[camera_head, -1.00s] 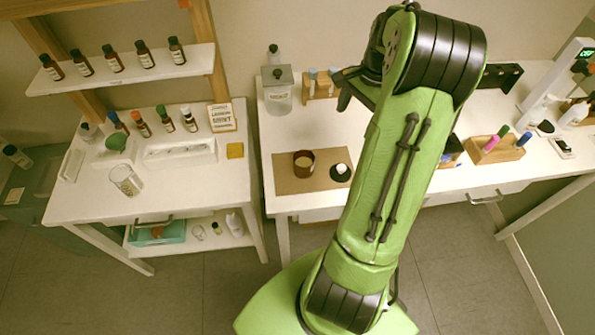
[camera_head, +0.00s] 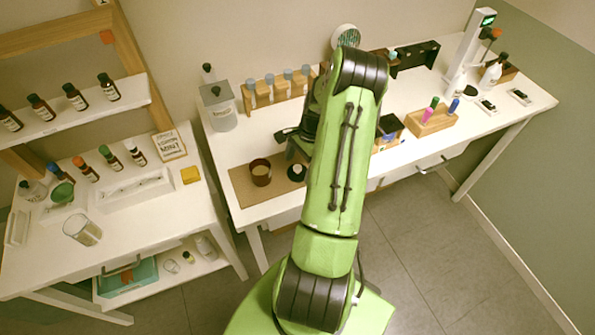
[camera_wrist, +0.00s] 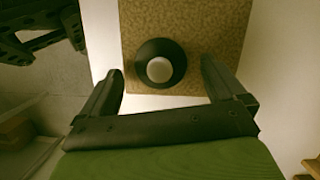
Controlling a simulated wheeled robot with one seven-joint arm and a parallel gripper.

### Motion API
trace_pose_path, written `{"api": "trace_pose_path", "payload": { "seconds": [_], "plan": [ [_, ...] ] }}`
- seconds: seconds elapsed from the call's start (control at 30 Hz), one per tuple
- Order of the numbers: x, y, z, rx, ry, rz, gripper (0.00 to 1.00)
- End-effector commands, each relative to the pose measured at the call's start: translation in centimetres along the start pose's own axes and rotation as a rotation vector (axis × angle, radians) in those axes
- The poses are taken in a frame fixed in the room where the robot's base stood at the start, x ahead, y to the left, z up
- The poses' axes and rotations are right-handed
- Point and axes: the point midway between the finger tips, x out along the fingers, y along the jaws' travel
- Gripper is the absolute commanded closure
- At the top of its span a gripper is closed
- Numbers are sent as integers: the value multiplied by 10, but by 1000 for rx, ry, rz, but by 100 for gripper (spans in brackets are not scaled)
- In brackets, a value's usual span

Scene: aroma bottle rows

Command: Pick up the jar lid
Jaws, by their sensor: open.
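The jar lid (camera_head: 297,172) is a small round black piece with a pale centre, lying on a brown mat (camera_head: 245,190) on the long white bench. An amber-brown open jar (camera_head: 261,172) stands on the mat, left of the lid. In the wrist view the lid (camera_wrist: 174,49) appears as a dark ring around a whitish disc. My gripper (camera_wrist: 161,76) is open and empty, with one finger on either side of the lid in that picture. I cannot tell its height above the lid. My arm comes close to the lid's right side in the head view.
A wooden rack of grey-capped vials (camera_head: 276,90) and a clear lidded canister (camera_head: 218,108) stand behind the mat. A wooden pen holder (camera_head: 432,122) is to the right. The left table (camera_head: 150,215) holds bottles, a tray and a glass beaker.

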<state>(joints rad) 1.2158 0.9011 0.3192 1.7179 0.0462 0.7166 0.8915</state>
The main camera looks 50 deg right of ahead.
Motion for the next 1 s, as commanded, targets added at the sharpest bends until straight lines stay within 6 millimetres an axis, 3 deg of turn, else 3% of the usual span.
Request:
{"api": "trace_pose_path", "payload": {
  "seconds": [0.1,0.3,0.7,0.9,1.0],
  "plan": [
    [11,0,0,-1,0,-1,3],
    [12,0,0,-1,1,-2,5],
    [11,0,0,-1,1,-2,62],
    [9,-1,0,-1,1,-2,62],
    [-4,-1,3,-2,4,-4,62]
  ]
}}
